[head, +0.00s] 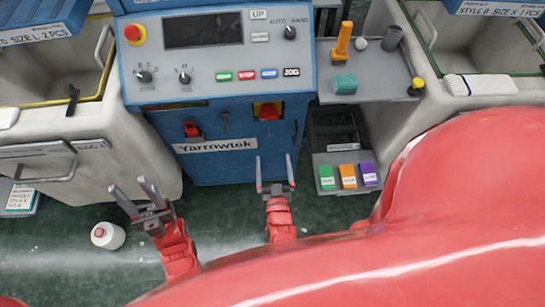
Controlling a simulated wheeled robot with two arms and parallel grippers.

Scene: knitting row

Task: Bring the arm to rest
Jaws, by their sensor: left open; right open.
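My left gripper (129,186) is open and empty at the lower left. Its fingers point up and to the left, over the green floor in front of the pale bin on the left. My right gripper (274,161) is open and empty near the centre, with its fingers pointing up toward the blue lower front of the Yarrowtek machine (222,169). Neither gripper appears to hold anything. I cannot tell whether the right fingertips touch the machine front. Large red parts of my body hide the lower right.
The control panel (215,60) has a red stop button (133,33) and knobs. A grey shelf (385,84) at its right holds an orange-handled tool (343,42). A step (345,160) carries green, orange and purple blocks. A white cone (108,236) lies on the floor (60,265) near my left gripper.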

